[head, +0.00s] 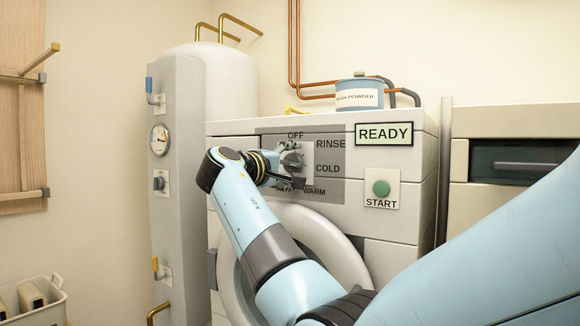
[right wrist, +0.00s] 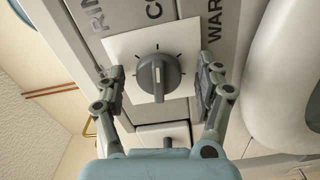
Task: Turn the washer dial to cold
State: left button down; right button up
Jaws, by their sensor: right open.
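The washer dial (head: 292,160) is a grey round knob on a white square plate on the washer's front panel. OFF, RINSE, COLD (head: 327,169) and WARM are printed around it. In the right wrist view the dial (right wrist: 159,77) shows a raised ridge with a pale line, running up and down the picture and sticking out past the lower rim. The word COLD (right wrist: 153,9) is above it there. My right gripper (head: 283,176) is at the dial. In the right wrist view its open fingers stand on either side of the knob, apart from it. My left gripper is out of view.
The washer's READY display (head: 384,134) and green START button (head: 381,188) are right of the dial. The round door (head: 325,235) is below, partly behind my right arm. A wash powder tin (head: 359,95) stands on top. A grey water heater (head: 178,190) stands at the left.

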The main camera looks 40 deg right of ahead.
jog(key=v, duration=0.7)
jog(key=shift+a, duration=0.25)
